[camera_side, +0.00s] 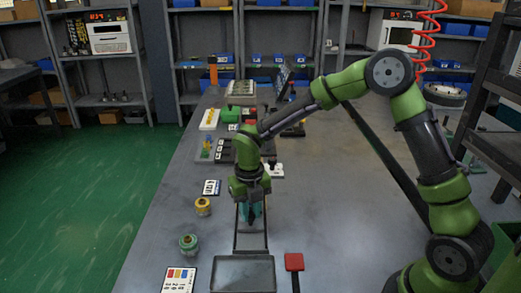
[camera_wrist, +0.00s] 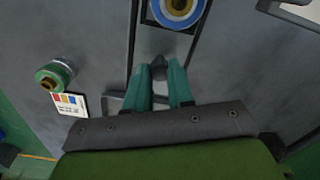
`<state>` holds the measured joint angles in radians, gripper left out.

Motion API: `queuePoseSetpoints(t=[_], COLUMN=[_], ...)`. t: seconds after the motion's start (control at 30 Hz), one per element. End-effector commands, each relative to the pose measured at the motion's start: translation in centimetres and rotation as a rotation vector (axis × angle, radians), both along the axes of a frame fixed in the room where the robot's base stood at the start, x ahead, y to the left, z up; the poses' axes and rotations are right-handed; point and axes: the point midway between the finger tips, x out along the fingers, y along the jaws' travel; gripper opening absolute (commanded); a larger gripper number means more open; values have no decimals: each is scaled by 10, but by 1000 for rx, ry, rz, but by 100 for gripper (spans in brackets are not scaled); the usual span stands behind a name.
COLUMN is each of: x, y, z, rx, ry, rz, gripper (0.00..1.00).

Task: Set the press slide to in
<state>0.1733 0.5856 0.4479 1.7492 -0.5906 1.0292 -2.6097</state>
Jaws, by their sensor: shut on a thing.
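My gripper (camera_side: 251,215) points down over the far part of a dark, straight track (camera_side: 250,243) on the bench. In the wrist view its teal fingers (camera_wrist: 164,74) are closed around a small dark knob (camera_wrist: 159,66), which I take to be the press slide's handle. The fingers hide part of the knob and the track below it. A flat grey plate with a dark rim (camera_side: 243,272) lies at the near end of the track. A blue, white and yellow round piece (camera_wrist: 178,6) in a dark frame shows beyond the fingers.
Left of the track are a yellow valve (camera_side: 202,206), a green valve (camera_side: 188,243) and printed cards (camera_side: 211,187) (camera_side: 180,280). A red paddle (camera_side: 294,262) lies right of the plate. Several blocks and fixtures stand farther back. The bench's right middle is clear.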

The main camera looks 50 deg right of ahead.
Motion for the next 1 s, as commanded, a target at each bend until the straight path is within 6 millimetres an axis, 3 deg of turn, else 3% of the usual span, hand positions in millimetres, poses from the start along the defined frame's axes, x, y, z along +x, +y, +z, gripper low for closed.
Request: queuePoseSetpoints(t=[0.03, 0.2, 0.53, 0.57, 0.7, 1.0], x=[11, 27, 30, 30, 29, 28], y=[-8, -24, -29, -29, -28, -27], z=[0, 1, 2, 2, 1, 2], rx=[3, 2, -2, -2, -2, -1], ry=[-7, -6, -13, -13, -9, -5], rz=[-2, 2, 3, 3, 2, 2], gripper=[0, 0, 0, 27, 48, 48])
